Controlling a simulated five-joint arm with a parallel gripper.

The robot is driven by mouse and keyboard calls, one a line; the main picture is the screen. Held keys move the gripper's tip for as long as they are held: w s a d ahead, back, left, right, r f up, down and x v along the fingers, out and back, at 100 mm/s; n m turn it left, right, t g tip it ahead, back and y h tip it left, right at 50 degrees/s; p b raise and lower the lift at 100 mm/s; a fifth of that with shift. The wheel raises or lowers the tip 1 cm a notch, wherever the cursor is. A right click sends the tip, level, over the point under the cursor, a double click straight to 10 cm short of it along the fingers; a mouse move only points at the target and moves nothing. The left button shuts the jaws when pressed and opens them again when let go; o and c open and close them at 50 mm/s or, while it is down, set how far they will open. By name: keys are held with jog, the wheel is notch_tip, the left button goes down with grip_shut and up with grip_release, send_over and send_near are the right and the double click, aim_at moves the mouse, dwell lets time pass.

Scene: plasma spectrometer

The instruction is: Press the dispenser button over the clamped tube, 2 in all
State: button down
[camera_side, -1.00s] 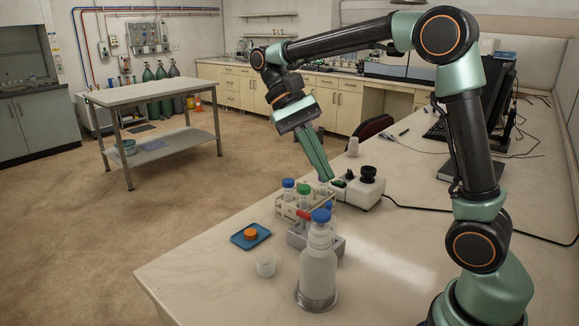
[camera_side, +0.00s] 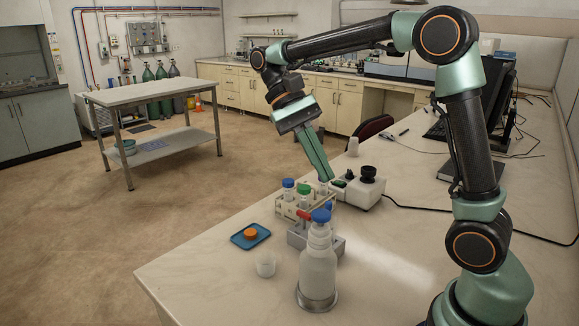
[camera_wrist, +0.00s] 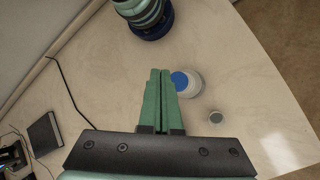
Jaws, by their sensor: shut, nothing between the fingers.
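The dispenser is a white bottle (camera_side: 318,270) with a blue top button (camera_side: 321,215) and a red nozzle (camera_side: 304,214) pointing left; it stands upright on the bench. In the wrist view its blue top (camera_wrist: 180,81) shows just right of my fingers. A pale block (camera_side: 297,239) sits behind the bottle; the clamped tube is hard to make out there. My gripper (camera_side: 329,178) is shut and empty, pointing down behind and above the dispenser, apart from its button. It also shows in the wrist view (camera_wrist: 160,73).
A rack (camera_side: 285,208) with blue- and green-capped tubes stands close under my fingertips. A white instrument with black knobs (camera_side: 360,190) is right of it. A blue tray (camera_side: 238,240) holds an orange cap (camera_side: 250,233). A small cup (camera_side: 265,265) stands left of the dispenser.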

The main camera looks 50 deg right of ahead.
aim_at(319, 210)
jog(key=shift+r, duration=0.1)
dwell(0.3)
notch_tip(319, 210, up, 4)
jog(key=shift+a+f, duration=0.1)
jog(key=shift+f, duration=0.1)
jog(key=shift+f, duration=4.4)
jog(key=shift+f, duration=0.15)
jog(key=shift+f, duration=0.3)
